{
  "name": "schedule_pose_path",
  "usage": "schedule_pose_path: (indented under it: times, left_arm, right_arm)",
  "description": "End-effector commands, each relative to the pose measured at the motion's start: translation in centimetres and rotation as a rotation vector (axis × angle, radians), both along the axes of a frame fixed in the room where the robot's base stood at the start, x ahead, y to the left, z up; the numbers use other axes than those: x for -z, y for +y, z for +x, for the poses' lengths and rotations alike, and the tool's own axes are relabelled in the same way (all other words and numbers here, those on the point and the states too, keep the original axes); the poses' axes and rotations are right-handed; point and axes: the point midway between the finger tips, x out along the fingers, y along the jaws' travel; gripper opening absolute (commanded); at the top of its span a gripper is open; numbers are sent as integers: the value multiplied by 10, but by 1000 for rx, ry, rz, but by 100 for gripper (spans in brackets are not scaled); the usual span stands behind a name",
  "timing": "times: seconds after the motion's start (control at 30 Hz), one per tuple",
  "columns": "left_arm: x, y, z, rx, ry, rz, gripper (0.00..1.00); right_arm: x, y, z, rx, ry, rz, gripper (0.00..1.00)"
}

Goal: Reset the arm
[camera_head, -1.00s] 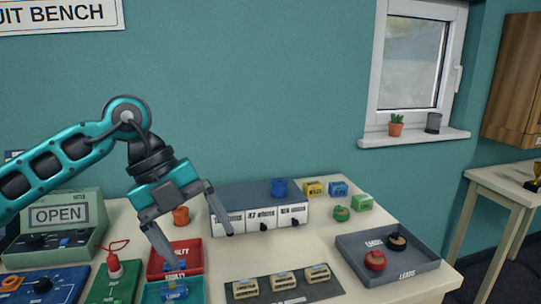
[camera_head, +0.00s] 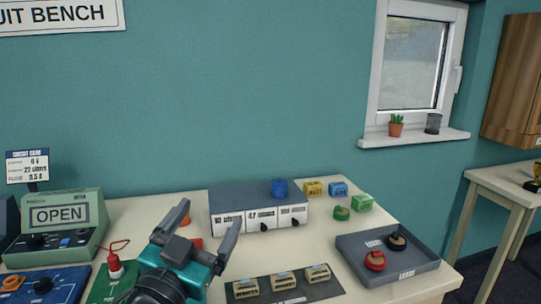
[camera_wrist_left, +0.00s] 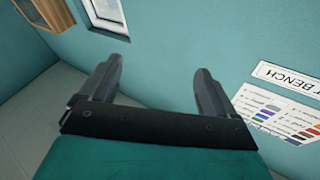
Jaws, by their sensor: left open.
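My left gripper (camera_head: 205,236) is low in the head view, over the front left part of the bench. Its two fingers are spread apart and point up and away, with nothing between them. In the left wrist view the open fingers (camera_wrist_left: 155,90) frame only bare teal wall. The arm behind the gripper runs out of the bottom of the head view. My right gripper is in neither view.
On the bench (camera_head: 140,212) stand a meter reading OPEN (camera_head: 60,214), a three-drawer unit (camera_head: 262,208), a mat with several beige blocks (camera_head: 285,286) and a grey leads tray (camera_head: 408,270). Small coloured blocks sit at the back. The air above the bench is clear.

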Motion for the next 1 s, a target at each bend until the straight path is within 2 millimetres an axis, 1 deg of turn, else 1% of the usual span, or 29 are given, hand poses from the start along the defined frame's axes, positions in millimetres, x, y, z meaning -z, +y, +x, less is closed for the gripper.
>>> schedule_pose_path:
  times: [0.03,0.07,0.1,0.13,0.17,0.2,0.27,0.3,0.37,0.4,0.5,0.6,0.77,0.8,0.83,0.9,1.0]
  left_arm:
    - [30,16,-5,-69,127,-16,90]
    - [47,26,-9,-108,204,-19,90]
    - [72,38,-16,-156,310,-19,90]
    - [90,47,-24,-188,391,-17,90]
    - [108,55,-33,-217,473,-13,90]
    - [132,64,-47,-250,582,-5,90]
    - [162,75,-71,-283,732,11,90]
    - [179,80,-87,-296,820,23,90]
    - [199,87,-108,-310,933,41,90]
    - [210,89,-123,-313,1001,50,90]
    - [232,95,-156,-315,1150,76,90]
    - [248,98,-188,-307,1280,99,90]
    - [264,102,-237,-280,1468,134,90]
    - [267,102,-249,-270,1514,142,90]
    - [271,102,-250,-264,1517,144,90]
    - [281,100,-239,-260,1474,137,90]
    - [292,98,-228,-252,1423,125,90]
  right_arm:
    - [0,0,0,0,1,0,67]
    - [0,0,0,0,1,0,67]
    - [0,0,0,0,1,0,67]
    - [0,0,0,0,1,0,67]
    - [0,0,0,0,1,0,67]
    - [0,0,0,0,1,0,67]
    - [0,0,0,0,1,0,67]
    - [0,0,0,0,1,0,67]
    - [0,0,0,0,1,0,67]
    - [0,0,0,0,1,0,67]
    - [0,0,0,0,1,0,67]
    - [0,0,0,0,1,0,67]
    - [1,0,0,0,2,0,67]
    - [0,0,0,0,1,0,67]
    - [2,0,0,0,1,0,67]
    - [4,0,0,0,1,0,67]
    - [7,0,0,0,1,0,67]
